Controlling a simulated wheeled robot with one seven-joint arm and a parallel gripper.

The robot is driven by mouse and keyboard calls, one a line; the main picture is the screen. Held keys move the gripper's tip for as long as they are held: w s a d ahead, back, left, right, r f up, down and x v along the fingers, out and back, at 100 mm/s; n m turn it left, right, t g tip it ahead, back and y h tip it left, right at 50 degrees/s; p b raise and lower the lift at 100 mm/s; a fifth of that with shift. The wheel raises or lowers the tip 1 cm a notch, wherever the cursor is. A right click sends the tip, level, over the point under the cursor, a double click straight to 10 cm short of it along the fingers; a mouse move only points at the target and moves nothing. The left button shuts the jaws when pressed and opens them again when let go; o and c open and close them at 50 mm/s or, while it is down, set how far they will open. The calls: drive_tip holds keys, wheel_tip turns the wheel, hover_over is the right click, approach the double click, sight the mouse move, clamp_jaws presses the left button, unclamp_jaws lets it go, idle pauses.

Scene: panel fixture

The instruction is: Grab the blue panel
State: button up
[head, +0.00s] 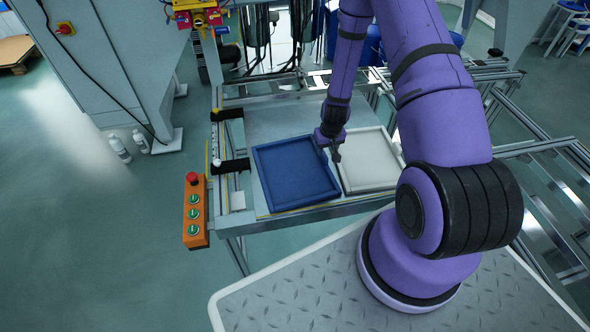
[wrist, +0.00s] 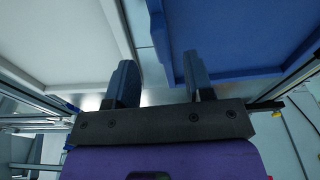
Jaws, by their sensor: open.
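The blue panel (head: 293,174) is a shallow tray with a raised rim, lying flat on the left of the fixture table. It also shows at the upper right of the wrist view (wrist: 240,35). My gripper (head: 336,156) is at the panel's right edge, near the gap between the blue panel and the white panel. In the wrist view the two dark fingers (wrist: 160,80) stand apart, with nothing seen held between them. The right finger is near the blue rim; whether it touches cannot be told.
A white panel (head: 367,160) lies close to the right of the blue one; it fills the upper left of the wrist view (wrist: 65,40). Black clamps (head: 233,166) line the table's left edge. An orange button box (head: 194,211) stands at the front left. Metal rails (head: 545,165) run at the right.

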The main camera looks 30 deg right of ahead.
sight(325, 154)
drive_tip(key=shift+w+f, duration=0.2)
drive_tip(key=shift+f, duration=1.35)
drive_tip(key=shift+w+f, duration=0.2)
drive_tip(key=shift+f, duration=1.35)
clamp_jaws()
